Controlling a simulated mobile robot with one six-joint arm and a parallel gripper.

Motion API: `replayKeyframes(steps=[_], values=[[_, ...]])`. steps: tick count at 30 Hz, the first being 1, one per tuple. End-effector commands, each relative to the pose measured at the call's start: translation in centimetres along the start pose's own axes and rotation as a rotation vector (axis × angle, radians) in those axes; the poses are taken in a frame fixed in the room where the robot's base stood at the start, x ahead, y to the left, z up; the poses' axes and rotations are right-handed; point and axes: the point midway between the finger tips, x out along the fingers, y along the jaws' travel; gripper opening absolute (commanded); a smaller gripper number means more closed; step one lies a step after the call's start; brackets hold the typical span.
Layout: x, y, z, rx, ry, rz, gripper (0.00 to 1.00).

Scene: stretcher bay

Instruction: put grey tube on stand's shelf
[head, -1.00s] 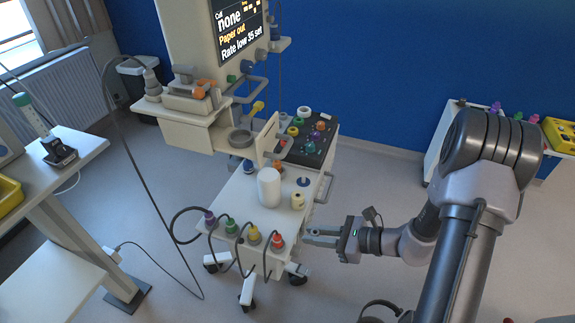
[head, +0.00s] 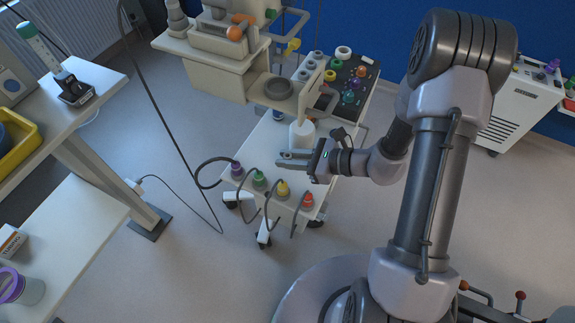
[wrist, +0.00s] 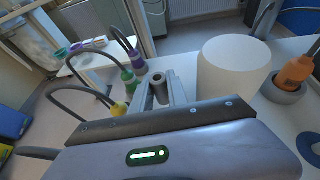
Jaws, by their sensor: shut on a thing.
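My gripper (head: 284,158) reaches from the right over the stand's low white shelf (head: 262,140). In the wrist view its fingers (wrist: 160,92) are shut on a short grey tube (wrist: 160,82). The tube looks upright, with its hollow top end showing. In the head view I cannot make the tube out clearly between the fingers. The wrist view shows the pale shelf around the gripper, but I cannot tell whether the tube touches it.
A white cylinder (head: 302,134) stands close to my gripper. Purple, green, yellow and red plugs (head: 283,189) with dark cables line the shelf's front edge. A grey ring (head: 278,87) and the raised side panel (head: 311,92) are behind. A bench (head: 95,75) stands left.

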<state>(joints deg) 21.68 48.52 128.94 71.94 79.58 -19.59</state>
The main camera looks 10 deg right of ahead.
Motion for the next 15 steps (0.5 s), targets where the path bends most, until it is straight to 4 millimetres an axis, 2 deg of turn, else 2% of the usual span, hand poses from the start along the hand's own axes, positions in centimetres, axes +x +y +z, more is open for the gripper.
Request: replayKeyframes(steps=[5,15], values=[[1.6,0.0,-3.2,0.001,0.0,0.0,0.0],[1.7,0.0,-3.5,-0.001,0.0,0.0,0.0]])
